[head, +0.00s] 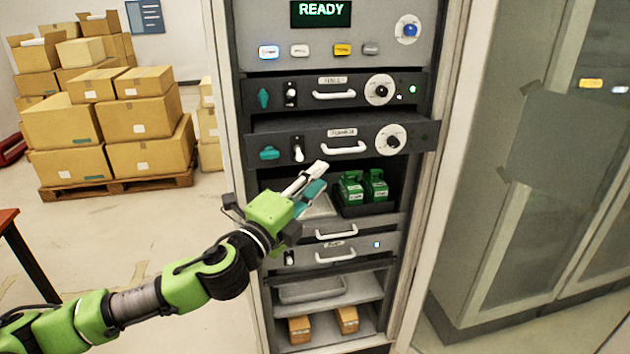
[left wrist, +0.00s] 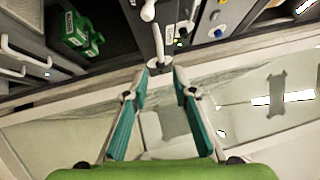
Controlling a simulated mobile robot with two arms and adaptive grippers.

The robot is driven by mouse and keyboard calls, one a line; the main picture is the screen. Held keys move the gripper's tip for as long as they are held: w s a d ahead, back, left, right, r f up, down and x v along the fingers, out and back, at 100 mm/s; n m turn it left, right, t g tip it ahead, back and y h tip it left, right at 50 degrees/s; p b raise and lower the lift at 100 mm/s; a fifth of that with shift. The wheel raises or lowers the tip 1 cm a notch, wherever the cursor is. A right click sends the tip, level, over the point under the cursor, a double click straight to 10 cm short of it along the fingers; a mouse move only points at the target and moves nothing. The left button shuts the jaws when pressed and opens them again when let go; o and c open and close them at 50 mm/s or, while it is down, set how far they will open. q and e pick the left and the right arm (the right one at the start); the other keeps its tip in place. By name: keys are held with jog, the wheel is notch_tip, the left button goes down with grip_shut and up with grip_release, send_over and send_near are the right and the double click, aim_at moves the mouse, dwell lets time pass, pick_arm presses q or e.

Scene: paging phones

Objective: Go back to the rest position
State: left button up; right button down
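My left gripper (head: 314,176) reaches in from the left, in front of the rack (head: 228,130). In the left wrist view its two teal-padded fingers (left wrist: 160,82) are spread apart with nothing held between them. A white-tipped lever switch (head: 298,153) on the second drawer (head: 322,155) is just above and left of the fingertips in the head view. A lever on a round base (left wrist: 158,62) shows just beyond the fingertips in the left wrist view; I cannot tell whether they touch. My right gripper is in neither view.
The second drawer sticks out past the rack's front. Green battery-like blocks (head: 350,188) sit in the bay below it. A display (head: 321,10) reads READY. Stacked cartons (head: 140,118) stand on a pallet (head: 120,185) at the left. Open floor (head: 130,235) lies between pallet and rack.

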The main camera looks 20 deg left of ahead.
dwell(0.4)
